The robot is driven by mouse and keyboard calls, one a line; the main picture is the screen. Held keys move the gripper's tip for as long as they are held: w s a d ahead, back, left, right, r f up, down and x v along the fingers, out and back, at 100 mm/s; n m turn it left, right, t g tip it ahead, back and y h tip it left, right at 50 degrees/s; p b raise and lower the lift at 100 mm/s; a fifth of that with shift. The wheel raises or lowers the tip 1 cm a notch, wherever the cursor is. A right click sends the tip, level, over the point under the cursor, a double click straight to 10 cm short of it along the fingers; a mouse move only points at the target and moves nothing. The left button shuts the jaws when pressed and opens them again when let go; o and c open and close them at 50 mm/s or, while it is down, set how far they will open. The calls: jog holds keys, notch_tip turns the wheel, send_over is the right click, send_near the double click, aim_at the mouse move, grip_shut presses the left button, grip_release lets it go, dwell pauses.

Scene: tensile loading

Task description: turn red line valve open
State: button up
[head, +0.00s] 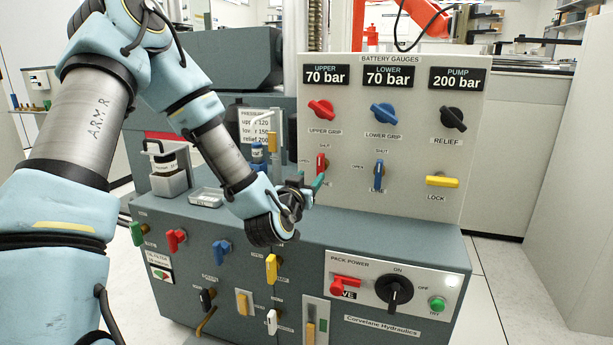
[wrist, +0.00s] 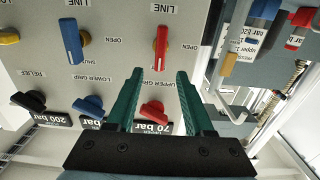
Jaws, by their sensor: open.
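The red line valve (head: 320,164) is a small red lever on the grey gauge panel, standing upright towards its SHUT label, with OPEN at its left. In the wrist view, which is upside down, the red lever (wrist: 161,48) hangs vertically. My gripper (head: 317,183) is open at the panel's lower left, with green fingers. In the wrist view my fingertips (wrist: 160,74) lie on either side of the lever's end that is lower in the picture. I cannot tell whether they touch it. The fingers partly hide the lever's foot in the head view.
The blue line lever (head: 379,175) stands upright to the right. Red (head: 321,110) and blue (head: 383,113) grip knobs and a black relief knob (head: 453,117) sit above. A yellow lock handle (head: 442,181) is at right. A rack with bottles (wrist: 257,40) is beside the panel.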

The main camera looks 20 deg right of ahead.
aim_at(319, 165)
jog(key=x, duration=1)
jog(key=shift+w+d+b, duration=0.15)
jog(key=shift+w+b, duration=0.05)
jog(key=shift+b, duration=0.1)
jog(key=shift+c, duration=0.3)
grip_shut()
